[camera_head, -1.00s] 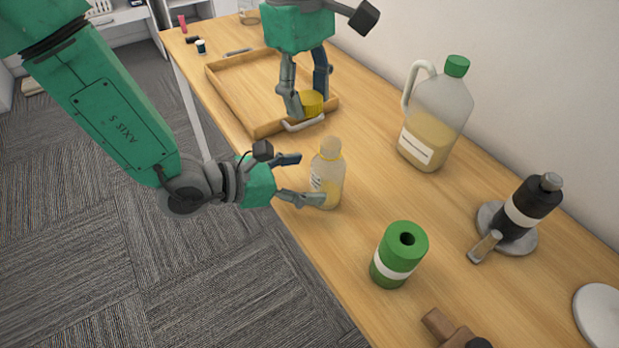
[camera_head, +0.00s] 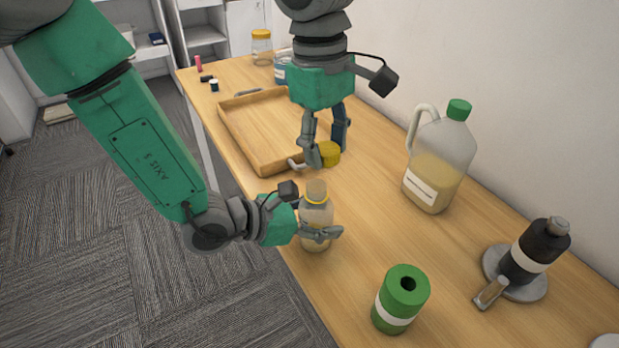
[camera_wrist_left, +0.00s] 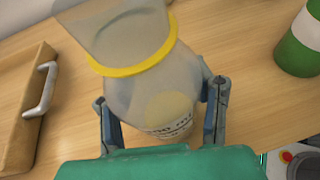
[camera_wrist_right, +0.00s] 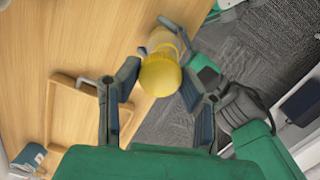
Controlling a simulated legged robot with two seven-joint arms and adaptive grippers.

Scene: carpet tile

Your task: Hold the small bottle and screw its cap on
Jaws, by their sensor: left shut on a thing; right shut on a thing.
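The small bottle (camera_head: 316,211) is clear, with a pale liquid, a label and a yellow ring at its neck. It stands upright near the table's front edge. My left gripper (camera_head: 312,229) is shut around its body; in the left wrist view the fingers flank the bottle (camera_wrist_left: 145,90). The yellow cap (camera_head: 328,153) is held between the fingertips of my right gripper (camera_head: 324,156), above the table, behind the bottle and apart from it. In the right wrist view the cap (camera_wrist_right: 160,74) partly covers the bottle behind it.
A wooden tray (camera_head: 243,137) with metal handles lies behind the cap. A large jug (camera_head: 441,165) stands at right. A green cylinder (camera_head: 401,299) stands in front, and a black bottle (camera_head: 535,250) is on a grey disc at right.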

